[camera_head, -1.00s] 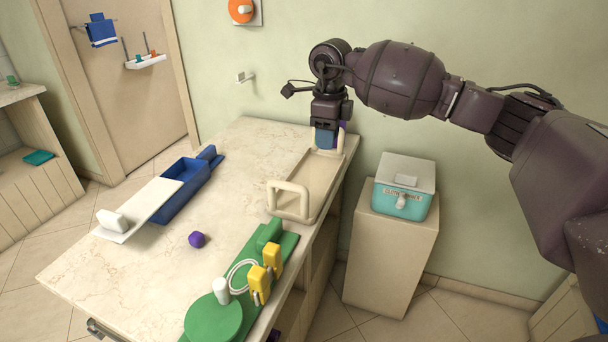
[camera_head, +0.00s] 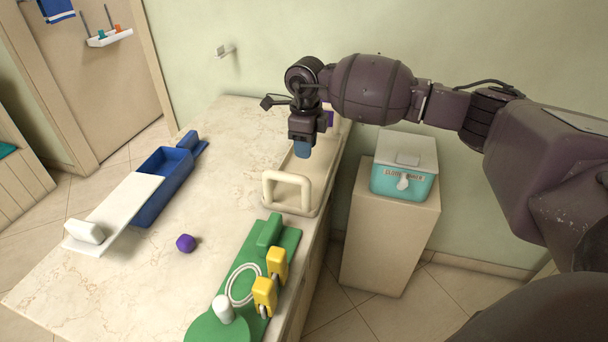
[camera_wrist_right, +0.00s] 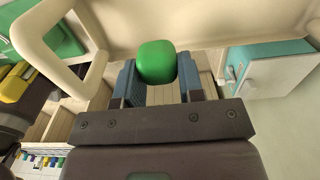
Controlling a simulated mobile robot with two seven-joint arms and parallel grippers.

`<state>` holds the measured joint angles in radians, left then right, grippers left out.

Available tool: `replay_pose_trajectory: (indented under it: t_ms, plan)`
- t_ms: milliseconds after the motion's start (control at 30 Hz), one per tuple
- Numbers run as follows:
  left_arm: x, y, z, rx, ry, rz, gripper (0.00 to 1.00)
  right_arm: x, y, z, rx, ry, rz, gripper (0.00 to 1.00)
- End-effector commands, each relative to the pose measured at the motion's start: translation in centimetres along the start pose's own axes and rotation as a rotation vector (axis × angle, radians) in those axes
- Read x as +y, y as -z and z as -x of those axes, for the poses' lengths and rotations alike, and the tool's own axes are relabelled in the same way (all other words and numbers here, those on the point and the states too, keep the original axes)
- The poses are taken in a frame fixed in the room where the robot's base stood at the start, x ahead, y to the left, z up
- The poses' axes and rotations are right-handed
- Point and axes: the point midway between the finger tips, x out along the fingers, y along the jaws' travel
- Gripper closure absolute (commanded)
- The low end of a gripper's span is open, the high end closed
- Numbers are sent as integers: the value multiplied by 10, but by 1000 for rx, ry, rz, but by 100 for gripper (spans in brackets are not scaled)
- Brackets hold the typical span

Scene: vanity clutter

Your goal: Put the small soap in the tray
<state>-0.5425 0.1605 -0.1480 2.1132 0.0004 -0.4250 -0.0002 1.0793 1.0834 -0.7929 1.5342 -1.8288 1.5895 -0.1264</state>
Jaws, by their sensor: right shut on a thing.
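My right gripper (camera_head: 302,151) is over the beige tray (camera_head: 267,190), close behind its near handle. In the wrist view the blue fingers of the right gripper (camera_wrist_right: 158,78) are shut on a small green rounded block (camera_wrist_right: 156,62), which looks like a soap. The tray (camera_wrist_right: 215,22) lies below it, with its handle at the upper left. The block is hidden by the gripper in the head view. Whether it touches the tray floor I cannot tell. A small purple block (camera_head: 186,243) lies on the counter. My left gripper is not in view.
A blue box (camera_head: 163,190) with a white lid (camera_head: 115,212) stands left on the marble counter (camera_head: 235,135). A green board (camera_head: 275,250) with yellow pieces is in front of the tray. A teal-white bin (camera_head: 404,180) stands right.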

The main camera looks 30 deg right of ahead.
Motion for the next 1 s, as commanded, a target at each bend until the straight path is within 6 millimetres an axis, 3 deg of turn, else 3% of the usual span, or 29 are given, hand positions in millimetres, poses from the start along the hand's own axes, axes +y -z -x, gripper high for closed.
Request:
replay_pose_trajectory:
  t_ms: [33, 133, 400, 733, 1000]
  plan:
    - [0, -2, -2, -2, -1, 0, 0, 1, 0, -13, 4, -4, 0, 87]
    - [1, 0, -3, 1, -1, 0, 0, 0, 0, -27, 2, -2, 0, 87]
    - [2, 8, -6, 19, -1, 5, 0, 0, 0, -41, 0, -1, 0, 87]
    - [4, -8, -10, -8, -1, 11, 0, 0, 0, -90, 3, -3, -1, 87]
    - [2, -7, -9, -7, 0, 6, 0, 0, 0, -93, -1, 1, 0, 87]
